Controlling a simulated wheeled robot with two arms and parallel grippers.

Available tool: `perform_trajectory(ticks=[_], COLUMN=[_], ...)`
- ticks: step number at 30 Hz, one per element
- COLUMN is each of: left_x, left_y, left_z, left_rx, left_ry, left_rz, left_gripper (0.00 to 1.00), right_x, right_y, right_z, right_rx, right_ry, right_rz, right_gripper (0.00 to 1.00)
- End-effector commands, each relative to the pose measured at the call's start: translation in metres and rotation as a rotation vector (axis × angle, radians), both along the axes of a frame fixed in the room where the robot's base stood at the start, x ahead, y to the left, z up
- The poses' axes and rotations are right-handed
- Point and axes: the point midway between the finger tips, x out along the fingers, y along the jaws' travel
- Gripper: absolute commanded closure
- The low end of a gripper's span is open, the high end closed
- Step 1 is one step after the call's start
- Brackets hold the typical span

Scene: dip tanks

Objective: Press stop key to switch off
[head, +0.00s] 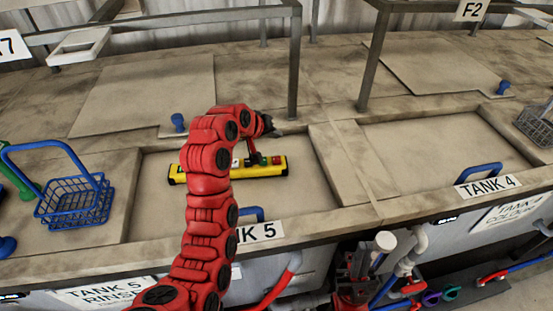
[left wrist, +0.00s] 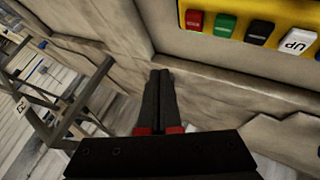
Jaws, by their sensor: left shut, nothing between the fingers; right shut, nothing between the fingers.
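A yellow control box (head: 215,174) lies on the lid of tank 5, with a row of coloured keys along it. In the left wrist view the box (left wrist: 270,8) shows a red key (left wrist: 194,20), a green key (left wrist: 225,25), a black key (left wrist: 259,32) and a white key marked UP (left wrist: 297,41). The red key's lettering is too small to read surely. My left gripper (head: 278,131) is above and beyond the box, apart from it. Its fingers (left wrist: 160,74) are shut and empty. My right gripper (head: 361,249) is low in front of the tanks, shut and empty.
A blue wire basket (head: 75,206) stands left of tank 5. Grey metal posts (head: 293,60) rise behind the lids. Tank 4's lid (head: 430,150) is clear. Pipes and valves (head: 405,262) run below the front edge.

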Motion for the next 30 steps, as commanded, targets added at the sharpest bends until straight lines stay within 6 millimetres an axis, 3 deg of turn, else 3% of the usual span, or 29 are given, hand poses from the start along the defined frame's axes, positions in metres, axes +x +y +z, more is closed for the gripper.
perform_trajectory(ticks=[9, 13, 30], left_x=[-0.001, -0.001, 0.0], left_y=[0.0, 0.0, 0.0], left_z=[-0.046, -0.064, -0.072], left_rx=[0.0, -0.001, 0.001], left_ry=[0.005, 0.002, 0.002], left_rz=[0.0, 0.0, -0.001], left_gripper=[1.0, 1.0, 1.0], right_x=[0.0, 0.0, 0.0], right_y=[0.0, 0.0, 0.0], right_z=[-0.003, -0.015, -0.018], right_rx=[0.0, 0.0, 0.0], right_ry=[0.0, 0.0, 0.0], right_rz=[0.0, 0.0, 0.0], right_gripper=[1.0, 1.0, 1.0])
